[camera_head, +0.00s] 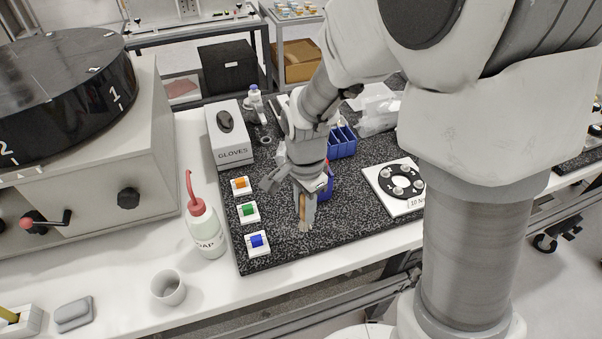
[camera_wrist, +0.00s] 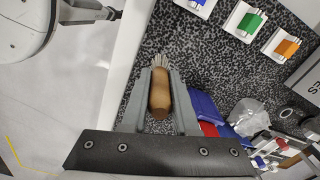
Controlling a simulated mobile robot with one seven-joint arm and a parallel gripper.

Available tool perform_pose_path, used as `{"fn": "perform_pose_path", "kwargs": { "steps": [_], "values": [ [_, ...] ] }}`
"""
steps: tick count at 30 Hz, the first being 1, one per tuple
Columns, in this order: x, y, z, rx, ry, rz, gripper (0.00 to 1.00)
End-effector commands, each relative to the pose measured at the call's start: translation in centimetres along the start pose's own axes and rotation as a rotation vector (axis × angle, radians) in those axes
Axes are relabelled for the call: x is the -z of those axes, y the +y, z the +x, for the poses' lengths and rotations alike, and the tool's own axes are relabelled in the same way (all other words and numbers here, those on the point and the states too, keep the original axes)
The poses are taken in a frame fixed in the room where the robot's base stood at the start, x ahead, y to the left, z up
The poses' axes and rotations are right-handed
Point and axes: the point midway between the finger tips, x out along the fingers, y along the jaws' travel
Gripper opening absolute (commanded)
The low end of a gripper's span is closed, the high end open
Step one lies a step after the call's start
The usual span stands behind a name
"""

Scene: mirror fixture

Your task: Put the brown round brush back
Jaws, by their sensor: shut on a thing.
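My gripper (camera_head: 306,197) is shut on the brown round brush (camera_head: 303,208), above the front part of the speckled dark mat (camera_head: 345,216). The brush's pale bristles point down. In the wrist view the brush's brown handle (camera_wrist: 160,95) lies between the two grey fingers of my gripper (camera_wrist: 161,78), with the bristles sticking out past the fingertips. A blue holder (camera_head: 327,189) with some red stands just behind my gripper and is partly hidden by it. The blue and red parts also show right of the fingers in the wrist view (camera_wrist: 204,110).
Orange (camera_head: 240,185), green (camera_head: 248,211) and blue (camera_head: 258,242) spools on white blocks line the mat's left side. A soap bottle (camera_head: 206,232) and a white cup (camera_head: 168,287) stand on the table. A glove box (camera_head: 223,148), blue bins (camera_head: 342,141) and a white plate with a black ring (camera_head: 385,199) surround the arm.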

Motion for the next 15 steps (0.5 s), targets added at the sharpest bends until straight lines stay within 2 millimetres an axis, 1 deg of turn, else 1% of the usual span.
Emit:
{"fn": "perform_pose_path", "kwargs": {
  "steps": [2,6,9,15],
  "values": [
    [0.0,-0.1,0.7,-0.002,-0.001,0.0,0.0],
    [0.0,0.0,2.9,-0.005,-0.002,0.001,0.0],
    [0.0,0.0,3.9,-0.003,-0.001,0.0,0.0],
    [0.0,-0.1,4.0,0.001,0.0,0.0,0.0]
  ]
}}
